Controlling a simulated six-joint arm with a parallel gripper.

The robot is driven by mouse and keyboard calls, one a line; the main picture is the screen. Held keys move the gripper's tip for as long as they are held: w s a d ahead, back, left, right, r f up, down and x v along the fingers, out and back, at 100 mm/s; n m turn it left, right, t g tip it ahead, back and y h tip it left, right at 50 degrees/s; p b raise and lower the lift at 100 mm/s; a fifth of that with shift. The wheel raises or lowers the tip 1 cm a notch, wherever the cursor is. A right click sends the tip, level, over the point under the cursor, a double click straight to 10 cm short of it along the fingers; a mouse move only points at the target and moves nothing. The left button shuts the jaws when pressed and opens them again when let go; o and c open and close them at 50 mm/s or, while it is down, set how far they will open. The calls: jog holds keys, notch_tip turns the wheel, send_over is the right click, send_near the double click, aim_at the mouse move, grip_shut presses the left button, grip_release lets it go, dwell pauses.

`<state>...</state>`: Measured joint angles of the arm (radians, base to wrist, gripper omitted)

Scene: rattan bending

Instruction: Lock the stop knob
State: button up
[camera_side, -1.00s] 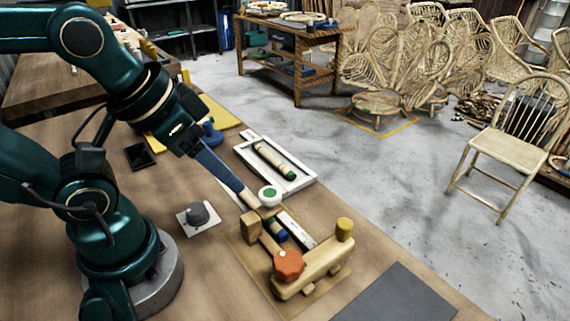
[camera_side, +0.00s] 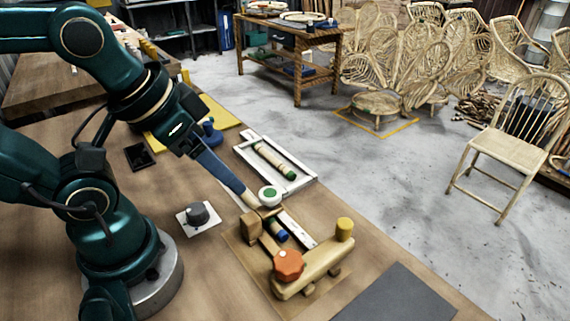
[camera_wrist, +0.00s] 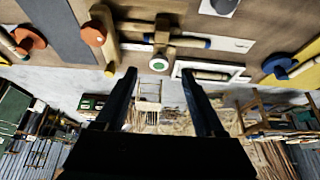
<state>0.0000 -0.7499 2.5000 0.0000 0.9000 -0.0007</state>
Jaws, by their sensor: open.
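In the side view an orange knob (camera_side: 289,265) sits on the front end of the wooden bending jig (camera_side: 318,267). A white knob with a green top (camera_side: 269,195) stands at the jig's far end, and a grey dial (camera_side: 197,213) sits on a white plate. Which of these is the stop knob I cannot tell for certain. My gripper (camera_side: 262,207) is low, beside the white-and-green knob; contact is unclear. In the wrist view my open fingers (camera_wrist: 160,76) have the white-and-green knob (camera_wrist: 158,64) just beyond their tips, with nothing held between them.
A blue-ended rod (camera_side: 277,232) lies in the jig, near a wooden block (camera_side: 251,226). A yellow-topped peg (camera_side: 344,229) stands on its right. A white tray (camera_side: 301,181) holds a green-ended rod (camera_side: 275,160). A dark mat (camera_side: 400,295) lies in front; the left tabletop has free room.

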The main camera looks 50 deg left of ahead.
jog(key=n, duration=0.1)
jog(key=n+g, duration=0.4)
jog(key=g, duration=0.1)
send_over(286, 263)
notch_tip(286, 263, down, 4)
jog(key=shift+w+a+r, duration=0.1)
jog(key=shift+w+r, duration=0.05)
jog(key=shift+r, duration=0.05)
jog(key=shift+f+g, duration=0.3)
jog(key=shift+s+f+m, duration=0.2)
jog(key=shift+f+m, duration=0.1)
jog(key=shift+f, duration=2.1)
